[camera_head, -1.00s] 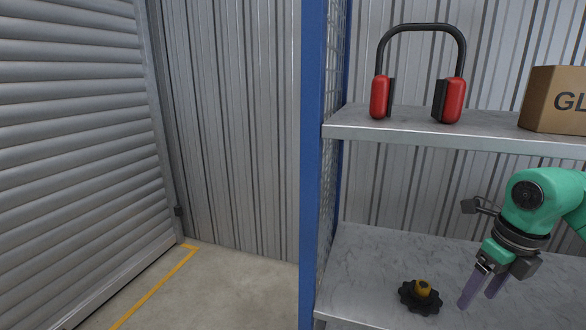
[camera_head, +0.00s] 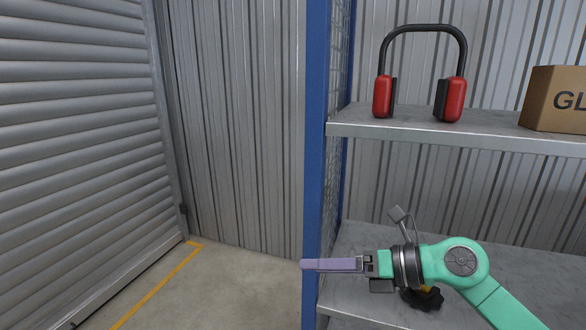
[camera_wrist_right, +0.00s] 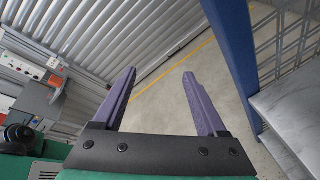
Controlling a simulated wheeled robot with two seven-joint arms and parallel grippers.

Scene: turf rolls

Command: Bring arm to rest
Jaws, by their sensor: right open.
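My right arm reaches in from the lower right in the head view, with its right gripper (camera_head: 332,265) level and pointing left across the blue shelf post. In the right wrist view the right gripper (camera_wrist_right: 160,98) is open, its two purple fingers apart with only floor and shutter beyond and nothing between them. A black knob with a yellow hub (camera_head: 430,299) lies on the lower shelf, partly hidden behind my right wrist. My left gripper is not in view.
The blue post (camera_head: 314,150) stands close to my fingers. The upper shelf (camera_head: 460,133) holds red ear defenders (camera_head: 383,96) and a cardboard box (camera_head: 553,99). The floor (camera_head: 225,285) left of the post is clear, before a roller shutter (camera_head: 80,150).

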